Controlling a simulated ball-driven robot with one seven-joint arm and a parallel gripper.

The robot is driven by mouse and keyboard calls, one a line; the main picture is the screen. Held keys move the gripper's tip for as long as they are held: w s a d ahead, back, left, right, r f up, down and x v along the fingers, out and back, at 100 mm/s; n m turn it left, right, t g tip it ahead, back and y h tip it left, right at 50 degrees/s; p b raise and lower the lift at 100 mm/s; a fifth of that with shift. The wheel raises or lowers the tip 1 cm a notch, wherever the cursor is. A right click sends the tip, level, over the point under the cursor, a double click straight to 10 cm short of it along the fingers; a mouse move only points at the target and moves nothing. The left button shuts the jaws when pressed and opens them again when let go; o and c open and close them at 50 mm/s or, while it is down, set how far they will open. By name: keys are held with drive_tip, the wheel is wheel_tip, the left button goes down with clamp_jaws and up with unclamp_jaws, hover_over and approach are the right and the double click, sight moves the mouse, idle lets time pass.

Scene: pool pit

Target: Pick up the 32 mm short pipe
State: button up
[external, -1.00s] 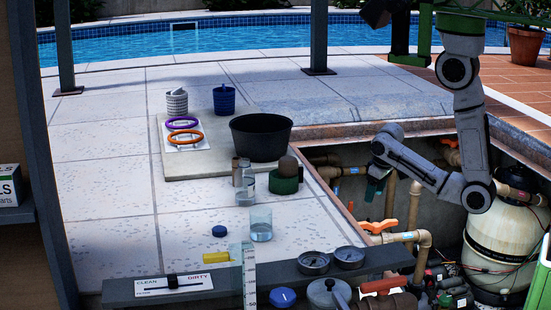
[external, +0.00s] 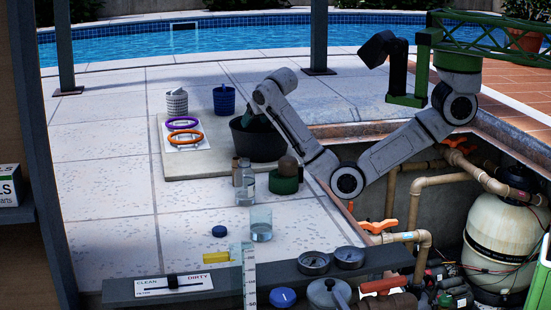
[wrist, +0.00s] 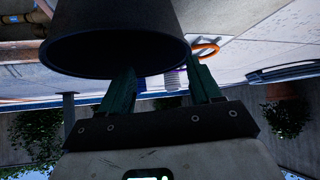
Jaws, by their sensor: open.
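A green holder with a brown top (external: 284,184) stands by the tub. Purple (external: 183,122) and orange (external: 185,137) rings, a white basket (external: 177,102) and a blue one (external: 224,98) are nearby.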

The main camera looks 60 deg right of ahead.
drive_tip(key=n+g+y+b, duration=0.1)
drive_tip(key=n+g+b, duration=0.1)
hover_over(238, 158)
drive_tip(key=d, duration=0.4)
drive_tip(key=f, duration=0.1)
drive_tip(key=s+a+f+g+y+b, duration=0.1)
drive_tip(key=s+a+g+y, duration=0.15)
drive_tip(key=a, duration=0.25)
drive_tip(key=shift+n+t+h, duration=0.25)
drive_tip(key=shift+n+t, duration=0.05)
drive_tip(key=shift+t, duration=0.15)
drive_tip(key=x, duration=0.4)
drive_tip(key=shift+w+d+f, duration=0.15)
drive_tip(key=shift+f, duration=0.2)
drive_tip(key=shift+p+x, duration=0.4)
drive_tip(key=shift+x, duration=2.25)
drive_tip(key=shift+c, duration=0.3)
drive_tip(key=c, duration=1)
